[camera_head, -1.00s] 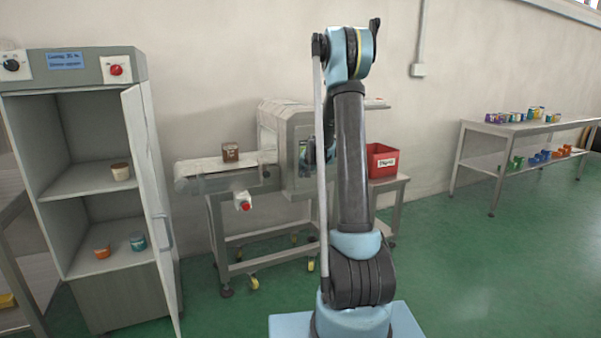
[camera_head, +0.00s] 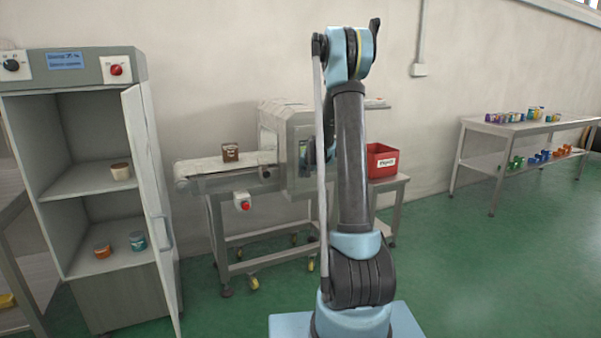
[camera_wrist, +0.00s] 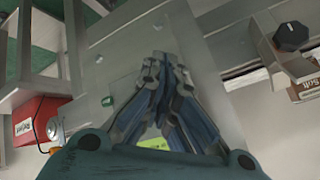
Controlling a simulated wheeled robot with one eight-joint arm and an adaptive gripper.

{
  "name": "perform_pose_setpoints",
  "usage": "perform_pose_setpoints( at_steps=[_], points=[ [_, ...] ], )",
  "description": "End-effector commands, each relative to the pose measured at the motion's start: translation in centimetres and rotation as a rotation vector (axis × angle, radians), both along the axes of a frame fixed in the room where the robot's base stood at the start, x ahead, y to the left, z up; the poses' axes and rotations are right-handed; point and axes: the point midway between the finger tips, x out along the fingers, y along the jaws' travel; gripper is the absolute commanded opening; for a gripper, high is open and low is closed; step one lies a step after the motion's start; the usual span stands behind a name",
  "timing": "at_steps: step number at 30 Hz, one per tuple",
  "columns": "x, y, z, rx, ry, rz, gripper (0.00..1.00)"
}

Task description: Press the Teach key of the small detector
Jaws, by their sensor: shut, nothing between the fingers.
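The small detector (camera_head: 285,140) is a grey metal housing around a conveyor on a wheeled stand, left of my arm in the head view. In the wrist view its grey panel (camera_wrist: 115,50) lies close in front of my gripper (camera_wrist: 163,62). My gripper's fingers are together and empty, with the tips over the panel. Whether they touch it I cannot tell. A small green spot (camera_wrist: 107,101) shows on the panel, left of the fingers. A yellow-green patch (camera_wrist: 154,145) shows partly behind the fingers. No Teach label is readable. In the head view my arm mostly hides the gripper.
A brown box (camera_head: 230,153) stands on the conveyor belt (camera_head: 205,166). A red bin (camera_head: 381,160) is right of the detector, also in the wrist view (camera_wrist: 38,122). A black knob (camera_wrist: 291,36) is at the right. An open cabinet (camera_head: 75,65) stands at the left.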

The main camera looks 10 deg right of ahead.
Motion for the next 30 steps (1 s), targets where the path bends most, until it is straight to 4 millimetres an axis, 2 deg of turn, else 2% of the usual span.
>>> perform_pose_setpoints(
  at_steps=[30],
  points=[
    [0.82, 0.26, 0.16, 0.0, 0.0, 0.0, 0.0]
  ],
)
